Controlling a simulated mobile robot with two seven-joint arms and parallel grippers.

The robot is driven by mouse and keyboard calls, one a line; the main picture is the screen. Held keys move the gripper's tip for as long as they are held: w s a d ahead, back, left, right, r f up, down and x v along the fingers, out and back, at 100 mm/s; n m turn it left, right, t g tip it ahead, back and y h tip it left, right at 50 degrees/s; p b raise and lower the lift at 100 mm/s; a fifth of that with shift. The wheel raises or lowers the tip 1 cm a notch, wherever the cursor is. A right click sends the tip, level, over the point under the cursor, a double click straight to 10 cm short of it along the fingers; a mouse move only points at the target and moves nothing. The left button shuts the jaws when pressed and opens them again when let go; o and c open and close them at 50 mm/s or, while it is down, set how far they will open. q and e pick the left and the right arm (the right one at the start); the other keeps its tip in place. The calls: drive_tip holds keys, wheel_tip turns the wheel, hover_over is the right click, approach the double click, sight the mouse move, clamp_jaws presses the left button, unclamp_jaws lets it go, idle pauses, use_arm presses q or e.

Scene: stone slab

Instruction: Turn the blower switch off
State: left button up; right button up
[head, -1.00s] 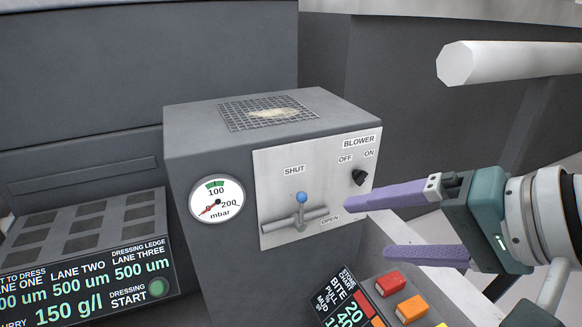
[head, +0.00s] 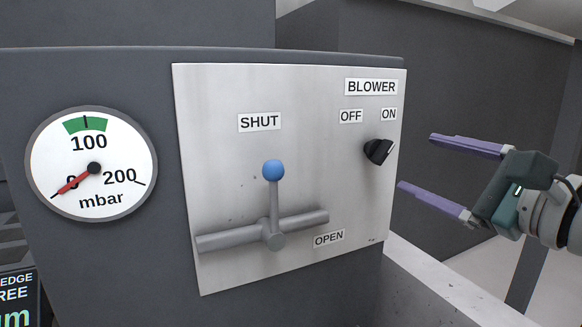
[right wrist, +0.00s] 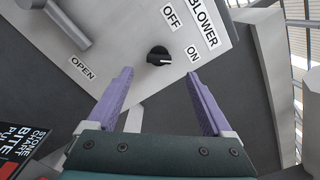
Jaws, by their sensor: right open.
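The blower switch (head: 379,151) is a black rotary knob at the upper right of a light metal panel (head: 225,180), under a BLOWER label with OFF on the left and ON on the right. Its pale mark seems to point toward ON. The knob also shows in the right wrist view (right wrist: 158,56), ahead of the fingertips. My right gripper (head: 415,161) is open and empty, to the right of the knob at about its height. Its two purple fingers (right wrist: 159,73) are apart and do not touch the knob. My left gripper is not in view.
A lever with a blue ball (head: 273,170) stands upright toward SHUT, left of the knob. A pipe (head: 220,237) runs across the panel beside OPEN. A round mbar gauge (head: 91,164) reads near zero. A pale ledge (head: 440,285) lies below right. Space right of the panel is open.

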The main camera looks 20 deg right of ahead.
sight(385, 152)
drive_tip(key=w, duration=0.3)
drive_tip(key=w+b, duration=0.1)
drive_tip(key=w, duration=0.2)
drive_tip(key=w+a, duration=0.1)
drive_tip(key=w, duration=0.2)
drive_tip(key=shift+w+b, duration=0.1)
drive_tip(key=shift+b, duration=0.25)
clamp_jaws()
